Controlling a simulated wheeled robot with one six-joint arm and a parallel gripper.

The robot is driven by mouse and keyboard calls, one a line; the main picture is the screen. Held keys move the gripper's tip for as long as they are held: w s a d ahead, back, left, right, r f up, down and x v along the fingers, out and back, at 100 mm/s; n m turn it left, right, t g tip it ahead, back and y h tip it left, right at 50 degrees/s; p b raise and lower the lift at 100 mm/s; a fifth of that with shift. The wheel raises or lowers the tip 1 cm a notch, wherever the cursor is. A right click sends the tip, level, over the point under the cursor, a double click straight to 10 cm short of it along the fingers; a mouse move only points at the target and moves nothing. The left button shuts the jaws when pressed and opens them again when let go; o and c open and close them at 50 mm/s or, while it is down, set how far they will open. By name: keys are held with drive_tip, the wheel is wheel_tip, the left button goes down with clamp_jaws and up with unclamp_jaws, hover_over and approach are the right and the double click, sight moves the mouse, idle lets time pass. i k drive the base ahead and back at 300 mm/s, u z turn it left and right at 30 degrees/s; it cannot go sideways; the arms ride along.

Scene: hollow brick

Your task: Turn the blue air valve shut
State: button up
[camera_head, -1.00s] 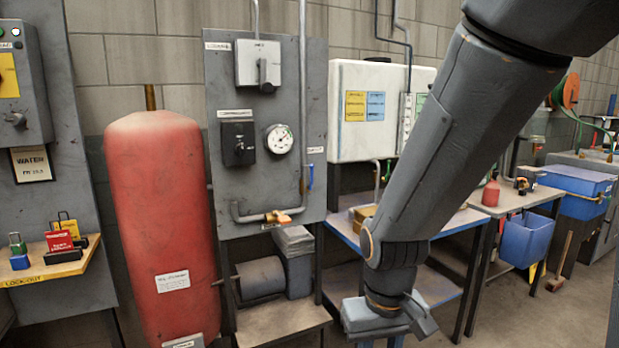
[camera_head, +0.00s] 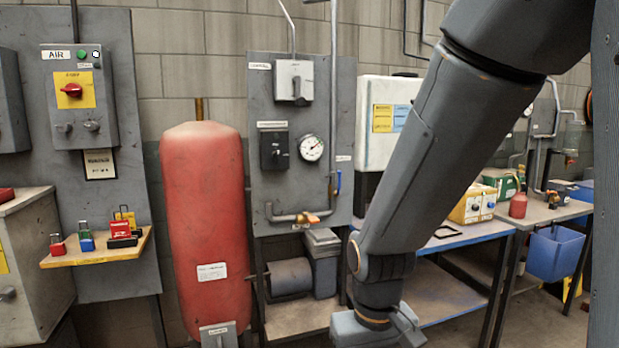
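The blue air valve (camera_head: 338,182) is a small blue lever on the grey vertical pipe at the right edge of the grey wall panel (camera_head: 265,95). The lever appears to stand upright, in line with the pipe. Below it, an orange-handled fitting (camera_head: 308,219) sits on the lower pipe bend. My gripper (camera_head: 378,338) hangs low at the bottom edge of the view, below and to the right of the valve and apart from it. Its fingertips are cut off by the frame, so its opening is hidden.
A red tank (camera_head: 205,230) stands left of the panel. A blue-edged bench (camera_head: 440,240) with a yellow box (camera_head: 470,205) stands to the right, partly behind my arm. A wooden lock-out shelf (camera_head: 95,255) is at left. A white cabinet (camera_head: 375,145) hangs behind my arm.

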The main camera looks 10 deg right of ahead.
sight(339, 183)
drive_tip(key=z, duration=0.1)
drive_tip(key=i, duration=1.05)
drive_tip(key=z, duration=0.8)
